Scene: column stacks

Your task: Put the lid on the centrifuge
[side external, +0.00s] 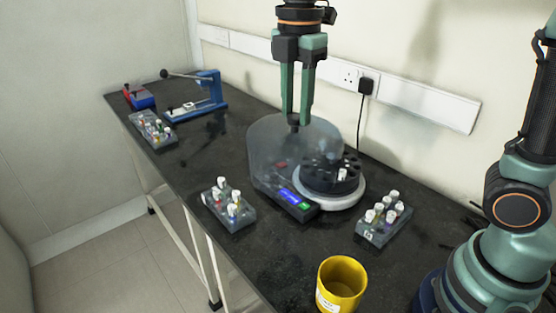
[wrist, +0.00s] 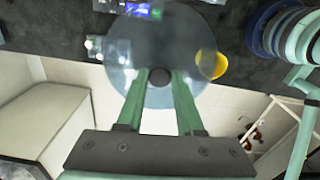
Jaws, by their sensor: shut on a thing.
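My gripper (side external: 296,120) is shut on the dark knob of the clear, smoky lid (side external: 268,150), and its fingers point down. In the wrist view, the lid (wrist: 185,45) is a translucent disc around the knob between the fingertips (wrist: 160,75). The centrifuge (side external: 343,201) stands on the bench with its black rotor (side external: 338,181) partly exposed. Its blue display panel (side external: 292,197) faces the front, and also shows in the wrist view (wrist: 137,10). The lid is off to the left of the rotor in the side view and overlaps part of it; its exact height is unclear.
Tube racks stand left (side external: 232,212) and right (side external: 384,223) of the centrifuge. A yellow cup (side external: 341,283) is near the front edge. Another rack (side external: 152,131), a blue device (side external: 211,88) and a red-blue item (side external: 139,97) are at the far left. A plug and cable (side external: 365,87) hang behind.

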